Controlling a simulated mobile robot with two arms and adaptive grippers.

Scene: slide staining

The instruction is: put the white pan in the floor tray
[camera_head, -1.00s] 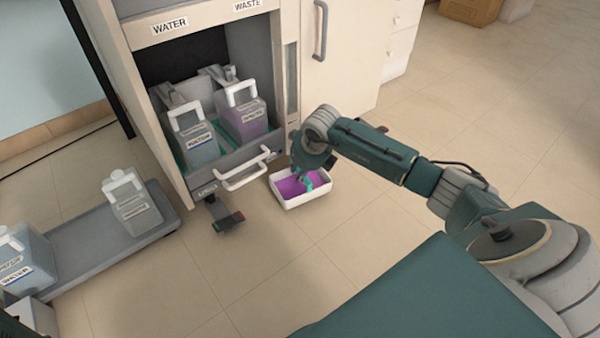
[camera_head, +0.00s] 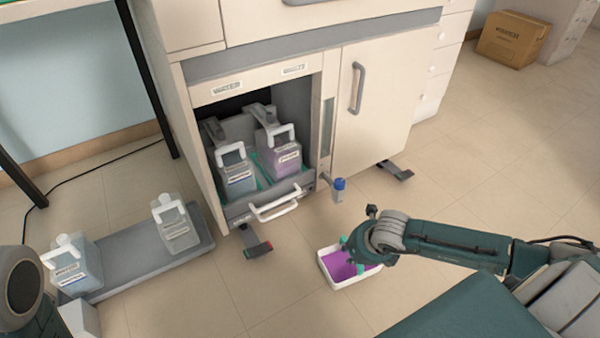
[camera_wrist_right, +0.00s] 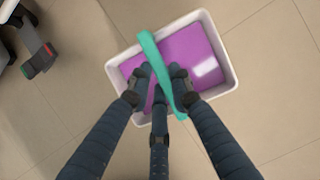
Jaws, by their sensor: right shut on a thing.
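The white pan (camera_head: 326,267) is a shallow rectangular pan with purple inside, in front of the open cabinet. In the right wrist view the pan (camera_wrist_right: 118,75) lies below my fingers, with a teal strip (camera_wrist_right: 151,48) running across it like a handle. My right gripper (camera_head: 349,252) is over the pan; in the wrist view its fingers (camera_wrist_right: 163,84) are closed on the teal strip. The pan appears raised, but its height above the floor is hard to tell. A low grey tray (camera_head: 137,262) lies on the floor at left. My left gripper is out of view.
Two jugs, one clear (camera_head: 175,228) and one bluish (camera_head: 74,268), stand on the grey tray, with a bare stretch between them. The cabinet drawer (camera_head: 240,210) is open and holds two jugs. A blue-capped item (camera_head: 338,190) is beside the cabinet.

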